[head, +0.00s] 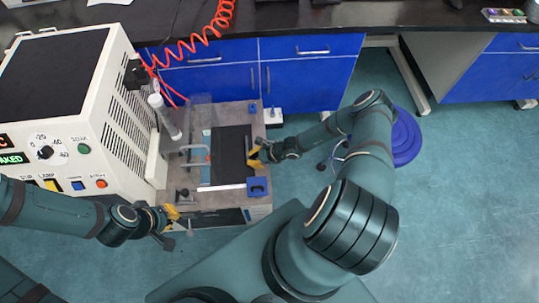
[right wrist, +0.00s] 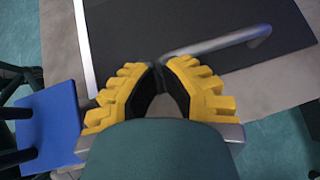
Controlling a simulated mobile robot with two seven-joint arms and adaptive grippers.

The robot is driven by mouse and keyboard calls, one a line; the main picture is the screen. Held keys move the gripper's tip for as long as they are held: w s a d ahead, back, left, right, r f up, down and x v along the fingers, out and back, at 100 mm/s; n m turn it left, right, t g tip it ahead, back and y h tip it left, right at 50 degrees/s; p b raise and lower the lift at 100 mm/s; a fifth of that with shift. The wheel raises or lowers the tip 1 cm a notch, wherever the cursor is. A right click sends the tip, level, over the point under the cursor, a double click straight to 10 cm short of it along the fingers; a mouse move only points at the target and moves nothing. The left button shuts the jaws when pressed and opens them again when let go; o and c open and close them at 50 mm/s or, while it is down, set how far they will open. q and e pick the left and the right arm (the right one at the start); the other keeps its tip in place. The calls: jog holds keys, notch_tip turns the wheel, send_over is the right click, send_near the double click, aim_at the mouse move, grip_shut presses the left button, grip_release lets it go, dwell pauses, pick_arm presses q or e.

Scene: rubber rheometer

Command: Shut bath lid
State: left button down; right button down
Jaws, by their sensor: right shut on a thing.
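The bath lid (head: 231,148) is a flat dark panel on top of the grey bath unit (head: 225,113) in the head view. A narrow pale-blue and white strip shows along its left side. In the right wrist view the lid (right wrist: 195,25) carries a silver bar handle (right wrist: 235,42). My right gripper (head: 257,154) is at the lid's right side; in the right wrist view its yellow fingers (right wrist: 158,68) close around the near end of the handle. My left gripper (head: 172,213) is by the unit's front left corner, apart from the lid; its fingertips are too small to read.
A cream control cabinet (head: 65,95) with knobs and buttons stands left of the bath. A blue block (head: 258,187) sits at the unit's front right corner. Blue drawers (head: 310,75) stand behind. A blue round stool (head: 402,138) is to the right. Open floor lies further right.

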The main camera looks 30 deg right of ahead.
aim_at(245, 164)
pick_arm(q)
jog(key=shift+s+r+p, duration=0.15)
jog(key=shift+r+p, duration=0.3)
jog(key=shift+r, duration=0.15)
pick_arm(e)
jog(key=shift+w+a, duration=0.55)
jog(key=shift+a, duration=0.4)
jog(key=shift+w+a, duration=0.5)
jog(key=shift+a, duration=0.4)
